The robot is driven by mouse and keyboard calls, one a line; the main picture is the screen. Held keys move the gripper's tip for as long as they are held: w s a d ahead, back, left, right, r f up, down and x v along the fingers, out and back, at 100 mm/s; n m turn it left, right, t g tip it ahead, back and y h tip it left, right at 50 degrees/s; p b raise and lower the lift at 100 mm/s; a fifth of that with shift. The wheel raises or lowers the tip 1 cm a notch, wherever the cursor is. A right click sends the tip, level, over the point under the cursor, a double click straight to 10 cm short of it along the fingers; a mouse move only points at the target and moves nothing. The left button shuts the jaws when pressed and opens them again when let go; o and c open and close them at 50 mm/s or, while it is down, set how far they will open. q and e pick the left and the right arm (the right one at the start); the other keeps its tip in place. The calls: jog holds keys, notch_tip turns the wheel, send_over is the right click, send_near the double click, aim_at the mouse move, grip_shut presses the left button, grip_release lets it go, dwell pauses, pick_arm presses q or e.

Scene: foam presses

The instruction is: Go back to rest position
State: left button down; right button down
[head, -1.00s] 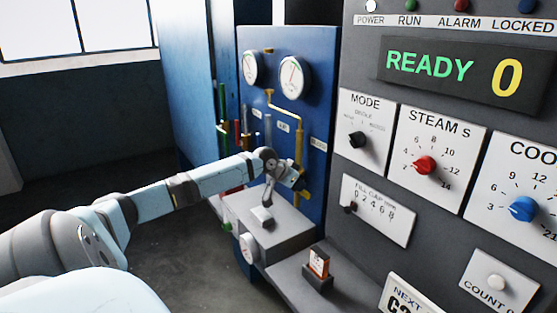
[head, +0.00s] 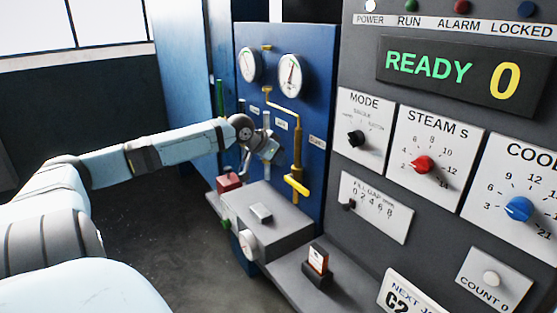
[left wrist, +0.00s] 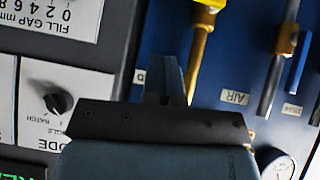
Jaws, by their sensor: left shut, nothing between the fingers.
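My left gripper (head: 270,150) is in front of the blue panel (head: 318,95), above the grey box (head: 262,235), with its arm reaching in from the left. It is empty and appears clear of the yellow handle (head: 297,186) at the foot of the yellow pipe (head: 298,140). In the left wrist view the gripper's fingers (left wrist: 164,80) are together with nothing between them. The yellow pipe (left wrist: 198,62) shows just right of them in that view. My right gripper is not in view.
A dark control panel (head: 365,225) with knobs and a READY display (head: 455,75) fills the right. A red block (head: 229,181) is left of the grey box. Open floor (head: 150,245) lies below my arm.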

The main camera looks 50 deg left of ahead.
pick_arm(q)
jog(key=shift+s+r, duration=0.15)
jog(key=shift+r, duration=0.05)
dwell(0.6)
jog(key=s+d+f+m+g, duration=0.1)
jog(key=s+d+f+g, duration=0.1)
jog(key=s+d+f, duration=0.65)
jog(key=s+d+f+m+g, duration=0.2)
jog(key=s+d+f, duration=0.3)
jog(key=d+f, duration=0.65)
jog(key=s+d+f+n+g+y, duration=0.1)
jog(key=s+d+f+n, duration=0.1)
jog(key=s+d, duration=1.45)
jog(key=w+d+f+t+h, duration=0.1)
jog(key=w+d+f+t, duration=0.1)
jog(key=f, duration=0.5)
jog(key=w+d+f+m+t+h, duration=0.1)
jog(key=w+d+f+t, duration=0.2)
jog(key=f, duration=0.4)
jog(key=shift+w+d+m+t+h, duration=0.35)
jog(key=shift+w+t, duration=0.1)
jog(key=shift+t, duration=0.65)
